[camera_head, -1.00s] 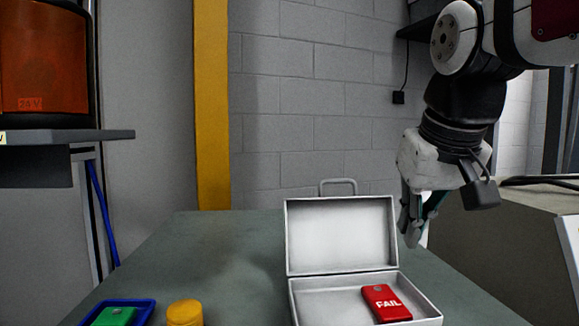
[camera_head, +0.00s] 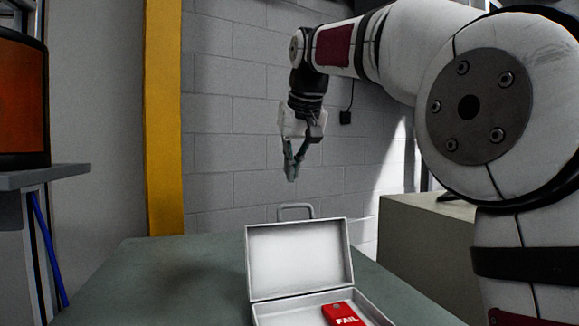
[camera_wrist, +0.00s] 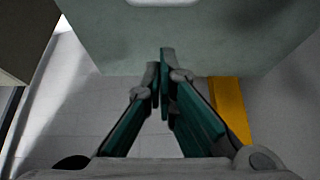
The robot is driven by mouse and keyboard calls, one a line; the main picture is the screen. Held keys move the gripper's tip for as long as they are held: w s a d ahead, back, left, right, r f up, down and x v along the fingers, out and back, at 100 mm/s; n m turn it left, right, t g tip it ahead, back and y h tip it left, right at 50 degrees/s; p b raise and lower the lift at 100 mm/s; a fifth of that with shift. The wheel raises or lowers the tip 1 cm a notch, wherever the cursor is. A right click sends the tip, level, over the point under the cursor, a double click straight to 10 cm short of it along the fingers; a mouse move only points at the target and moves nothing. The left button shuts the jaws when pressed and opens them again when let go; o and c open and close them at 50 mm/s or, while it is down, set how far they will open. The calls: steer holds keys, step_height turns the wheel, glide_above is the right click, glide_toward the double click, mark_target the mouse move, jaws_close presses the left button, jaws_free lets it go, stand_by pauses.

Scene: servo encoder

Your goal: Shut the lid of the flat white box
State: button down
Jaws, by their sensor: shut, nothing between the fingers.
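The flat white box (camera_head: 264,308) stands on the table with its lid (camera_head: 297,257) raised upright at the back. A handle (camera_head: 296,207) sits on the lid's top edge. A red block (camera_head: 343,314) marked FAIL lies inside the box; the box's front is cut off by the picture's bottom edge. My gripper (camera_head: 292,179) is shut and empty, pointing down above the handle in the picture and apart from it. In the wrist view my closed fingertips (camera_wrist: 162,55) are near the tabletop's edge, and a pale strip shows at the top; I cannot tell what it is.
The green-grey table (camera_head: 180,270) is clear left of the box. A yellow post (camera_head: 164,120) and a block wall stand behind. A grey-beige cabinet (camera_head: 420,235) is at the right, and a shelf (camera_head: 40,178) at the left.

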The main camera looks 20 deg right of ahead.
steer(key=f+p, duration=0.2)
steer(key=f, duration=0.1)
steer(key=f+p, duration=0.1)
steer(key=f, duration=0.1)
steer(key=shift+s+f, duration=0.25)
stand_by(0.5)
